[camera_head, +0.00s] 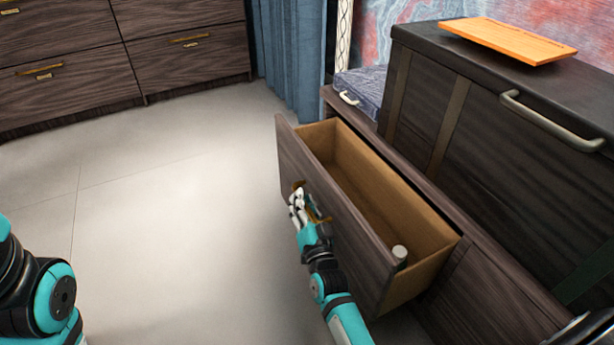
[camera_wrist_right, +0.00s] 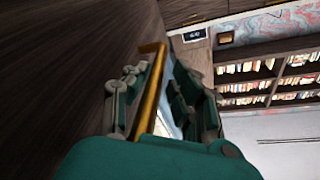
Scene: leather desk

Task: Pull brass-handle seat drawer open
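The dark wood seat drawer (camera_head: 335,215) stands well out of the seat, and its pale inside shows in the head view. Its brass handle (camera_head: 318,215) is on the drawer front, partly covered by my right gripper (camera_head: 299,203). In the right wrist view the brass handle (camera_wrist_right: 151,95) runs between the fingers of my right gripper (camera_wrist_right: 158,100). The left-hand finger lies close against the handle, and a gap shows between the handle and the right-hand finger. Of my left arm only a link shows at the lower left; its gripper is out of view.
A dark chest (camera_head: 480,130) with an orange board (camera_head: 510,40) sits on the seat, beside a blue cushion (camera_head: 362,88). The floor (camera_head: 170,215) left of the drawer is clear.

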